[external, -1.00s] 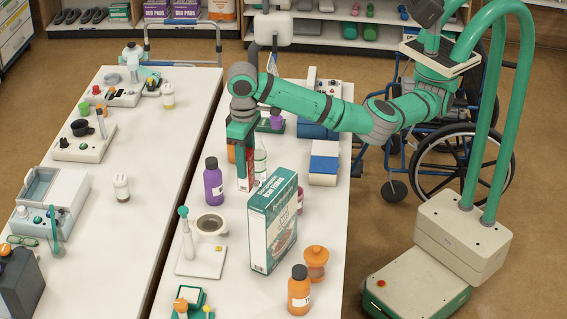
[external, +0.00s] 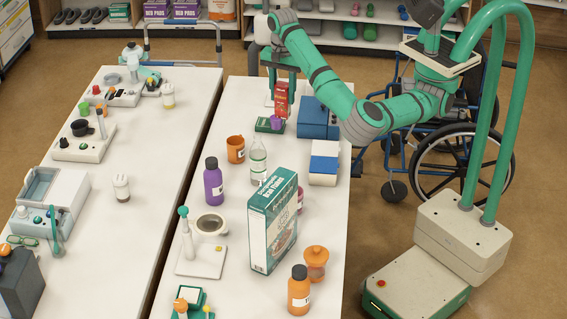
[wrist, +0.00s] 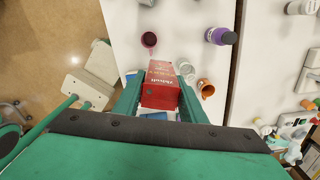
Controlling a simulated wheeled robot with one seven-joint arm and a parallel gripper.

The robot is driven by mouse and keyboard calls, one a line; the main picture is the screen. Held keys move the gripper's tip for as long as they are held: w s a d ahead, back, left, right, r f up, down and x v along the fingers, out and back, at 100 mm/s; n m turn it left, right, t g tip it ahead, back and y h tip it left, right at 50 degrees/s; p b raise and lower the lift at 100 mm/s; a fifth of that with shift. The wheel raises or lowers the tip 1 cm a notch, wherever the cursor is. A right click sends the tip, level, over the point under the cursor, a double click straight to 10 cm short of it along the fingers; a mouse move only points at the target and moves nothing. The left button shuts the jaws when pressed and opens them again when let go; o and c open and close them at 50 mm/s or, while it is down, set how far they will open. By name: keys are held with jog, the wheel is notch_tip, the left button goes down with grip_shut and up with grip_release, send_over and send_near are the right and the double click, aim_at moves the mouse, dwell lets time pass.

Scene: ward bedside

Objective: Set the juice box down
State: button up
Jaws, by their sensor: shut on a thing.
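The juice box (external: 281,98) is a red carton with pale lettering. It is upright between the fingers of my gripper (external: 283,84), over the far end of the right table (external: 240,98). In the wrist view my gripper (wrist: 158,100) is shut on the red juice box (wrist: 160,88), one green finger on each side. Its base is close to the tabletop, just behind a small green device with a purple cup (external: 275,121); I cannot tell whether it touches the table.
A blue device (external: 316,118) stands right of the box. An orange mug (external: 235,149), clear bottle (external: 258,160), purple bottle (external: 213,182) and tall cereal box (external: 272,222) stand nearer. The table's far left is bare.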

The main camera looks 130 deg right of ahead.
notch_tip(320, 180, down, 23)
jog(key=s+m, duration=0.1)
jog(key=s, duration=0.1)
jog(key=shift+w+d+f, duration=1.25)
jog(key=shift+w+f, duration=0.7)
jog(key=shift+f, duration=0.25)
jog(key=shift+w+d+f, duration=1.2)
jog(key=shift+w+f, duration=0.7)
jog(key=shift+f, duration=0.25)
jog(key=shift+w+d+f, duration=1.25)
jog(key=shift+w+f, duration=0.7)
jog(key=shift+f, duration=0.25)
jog(key=shift+f, duration=0.15)
jog(key=o, duration=1.2)
